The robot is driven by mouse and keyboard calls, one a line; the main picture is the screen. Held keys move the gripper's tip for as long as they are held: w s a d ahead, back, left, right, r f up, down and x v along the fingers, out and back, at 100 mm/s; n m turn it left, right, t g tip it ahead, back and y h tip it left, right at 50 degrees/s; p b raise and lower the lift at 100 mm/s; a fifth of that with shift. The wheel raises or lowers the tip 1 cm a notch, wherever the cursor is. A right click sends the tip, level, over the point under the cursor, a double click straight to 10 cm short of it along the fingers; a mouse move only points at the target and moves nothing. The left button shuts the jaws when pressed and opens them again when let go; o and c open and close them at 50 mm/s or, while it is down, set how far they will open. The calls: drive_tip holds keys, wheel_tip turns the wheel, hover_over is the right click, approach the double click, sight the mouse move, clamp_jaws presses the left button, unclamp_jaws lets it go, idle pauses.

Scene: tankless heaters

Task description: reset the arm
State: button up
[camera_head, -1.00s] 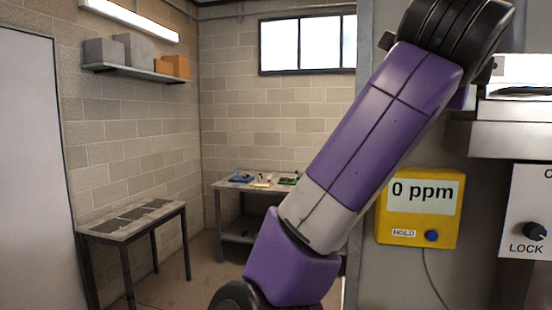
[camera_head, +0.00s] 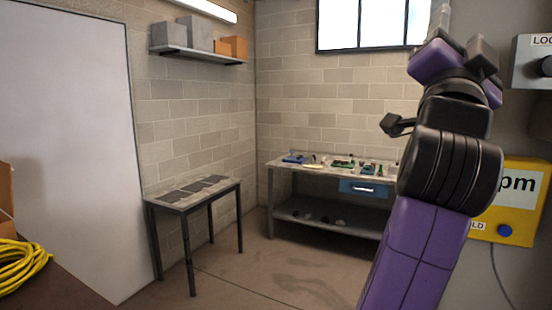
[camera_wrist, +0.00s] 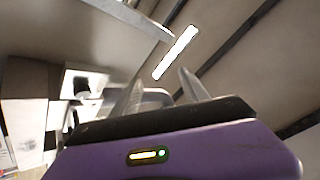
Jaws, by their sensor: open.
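My gripper (camera_wrist: 160,88) shows in the wrist view with its two pale fingers apart and nothing between them. Behind it in that view are the ceiling and a bright strip light (camera_wrist: 177,52). In the head view my purple and black arm rises at the right, with its wrist bent up near the top.
A workbench (camera_head: 285,168) with small items and a small table (camera_head: 165,197) stand at the back. Yellow cable (camera_head: 22,268) lies at left. Floor between is clear.

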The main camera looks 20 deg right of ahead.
drive_tip(key=w+a+f+n+t+y, duration=0.2)
drive_tip(key=a+f+n+t+y, duration=0.3)
drive_tip(key=f+n, duration=0.25)
drive_tip(key=w+a+f+n+t+y, duration=0.3)
drive_tip(key=a+f+n+t+y, duration=0.25)
drive_tip(key=f, duration=0.25)
drive_tip(key=s+a+f+n+y, duration=0.2)
drive_tip(key=a+f+n+y, duration=0.15)
drive_tip(key=f, duration=0.55)
drive_tip(key=s+a+f+n+y, duration=0.1)
drive_tip(key=a+f+n+y, duration=0.2)
drive_tip(key=f+n+y, duration=0.35)
drive_tip(key=s+a+f+g, duration=0.1)
drive_tip(key=s+f+g, duration=0.2)
drive_tip(key=s+f, duration=0.7)
drive_tip(key=s+a+f+m+g+y+b, duration=0.1)
drive_tip(key=s+a+f+g, duration=0.1)
drive_tip(key=s+f, duration=0.8)
drive_tip(key=s+a+f+m+g+b, duration=0.1)
drive_tip(key=s+f+g, duration=0.3)
drive_tip(key=s+f, duration=0.6)
wheel_tip(320, 180, down, 2)
drive_tip(key=shift+a+y, duration=0.35)
drive_tip(key=shift+a, duration=0.25)
drive_tip(key=shift+s+g, duration=0.1)
drive_tip(key=shift+g, duration=0.15)
